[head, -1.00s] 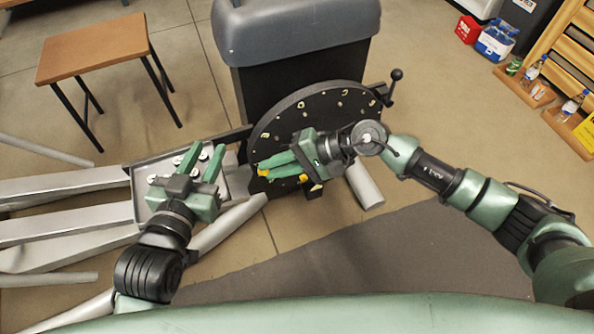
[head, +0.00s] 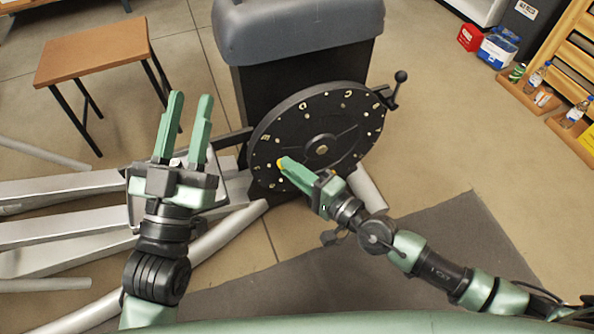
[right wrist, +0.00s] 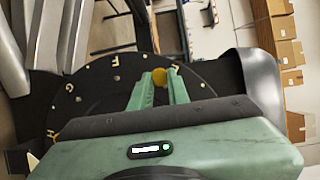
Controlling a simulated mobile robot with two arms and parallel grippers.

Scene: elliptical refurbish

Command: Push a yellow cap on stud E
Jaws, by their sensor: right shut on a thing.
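The black disc (head: 300,115) stands upright on the machine, with small pale letters and studs around its rim. My right gripper (head: 283,163) is at the lower left of the disc face, shut on a yellow cap (head: 280,165). In the right wrist view the yellow cap (right wrist: 159,77) sits at the fingertips, in front of the disc (right wrist: 100,105). The letter F (right wrist: 116,61) shows left of it. I cannot make out stud E or whether the cap touches a stud. My left gripper (head: 191,98) is open and empty, left of the disc.
The tray (head: 131,205) is largely hidden behind my left gripper. Grey beams (head: 60,235) lie at the left. A crank handle (head: 399,90) sticks out at the disc's upper right. A brown stool (head: 95,50) stands at the back left.

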